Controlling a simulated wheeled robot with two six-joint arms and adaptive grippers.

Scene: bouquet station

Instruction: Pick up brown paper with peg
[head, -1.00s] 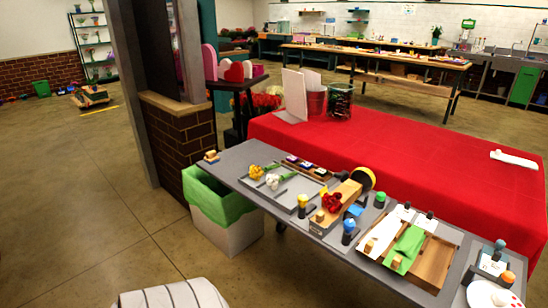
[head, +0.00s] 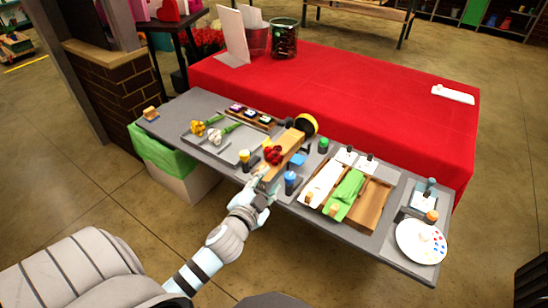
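The brown paper (head: 288,145) lies as a long brown strip on the grey table, with a red rose (head: 273,155) over its left side. My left gripper (head: 263,181) is at the near end of this strip, at the table's front edge. The peg at that end is not clearly visible; the gripper covers that area. I cannot tell whether the fingers touch the paper or whether they are open or shut. My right gripper is not in view.
Blue bottle (head: 290,181) stands right of the gripper. Grey tray with flowers (head: 232,150) lies left. White palette (head: 420,241) is far right.

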